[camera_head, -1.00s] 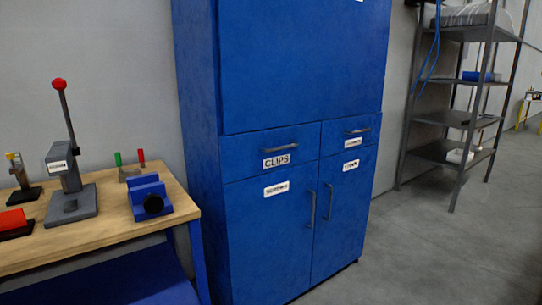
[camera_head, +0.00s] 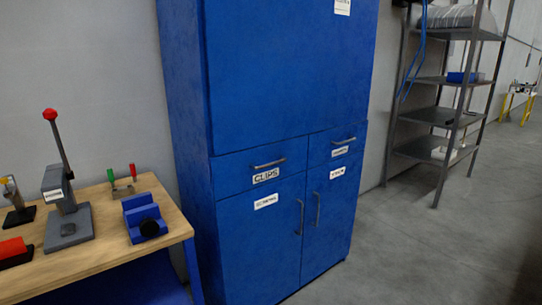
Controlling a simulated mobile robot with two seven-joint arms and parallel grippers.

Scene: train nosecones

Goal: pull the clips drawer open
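The clips drawer (camera_head: 238,172) is the left of two drawers across the middle of a tall blue cabinet (camera_head: 290,75). It has a grey bar handle (camera_head: 269,164) and a white label (camera_head: 266,176) reading CLIPS. The drawer is shut, with its front flush with the cabinet face. Neither of my grippers is in view, and nothing touches the handle.
A wooden workbench (camera_head: 95,262) stands left of the cabinet, with a lever press (camera_head: 66,205) and a blue vise-like block (camera_head: 143,215) on it. Grey shelving (camera_head: 440,115) stands at the right. The floor (camera_head: 420,255) right of the cabinet is clear.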

